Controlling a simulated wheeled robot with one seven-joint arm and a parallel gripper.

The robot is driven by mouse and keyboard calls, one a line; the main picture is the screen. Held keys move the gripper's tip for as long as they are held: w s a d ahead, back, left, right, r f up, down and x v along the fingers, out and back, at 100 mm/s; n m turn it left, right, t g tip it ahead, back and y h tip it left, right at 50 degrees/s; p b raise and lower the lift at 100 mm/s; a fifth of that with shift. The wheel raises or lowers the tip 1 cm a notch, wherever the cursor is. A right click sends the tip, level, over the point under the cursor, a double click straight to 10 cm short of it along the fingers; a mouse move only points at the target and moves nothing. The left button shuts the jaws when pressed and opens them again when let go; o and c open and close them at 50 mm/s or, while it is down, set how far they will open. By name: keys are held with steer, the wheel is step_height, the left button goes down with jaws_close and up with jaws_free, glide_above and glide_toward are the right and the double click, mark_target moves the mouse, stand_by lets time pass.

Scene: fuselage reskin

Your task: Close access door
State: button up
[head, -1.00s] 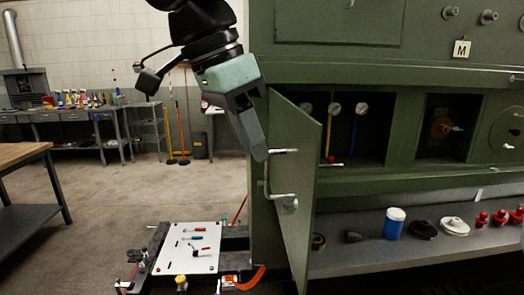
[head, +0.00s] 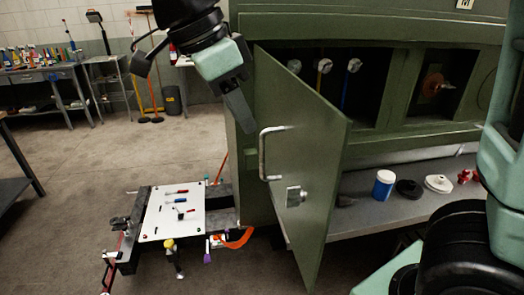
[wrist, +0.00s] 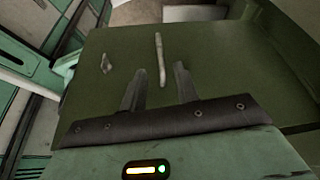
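The green access door (head: 300,150) stands open, swung out from the green fuselage panel, hinged on its left side. A metal bar handle (head: 264,153) and a small latch plate (head: 292,195) are on its outer face. My gripper (head: 245,128) is in front of the door's upper left part, above the handle. In the wrist view my gripper (wrist: 160,85) shows two fingers spread apart with nothing between them. The door face (wrist: 120,60), the handle (wrist: 160,60) and the latch plate (wrist: 106,63) lie beyond the fingertips. I cannot tell whether a finger touches the door.
A cart with a white tool board (head: 172,212) stands at lower left. Floor at left is clear.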

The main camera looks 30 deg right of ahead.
mark_target(262, 174)
steer(key=p+x, duration=0.1)
steer(key=x, duration=0.9)
steer(key=shift+p, duration=0.35)
jaws_close()
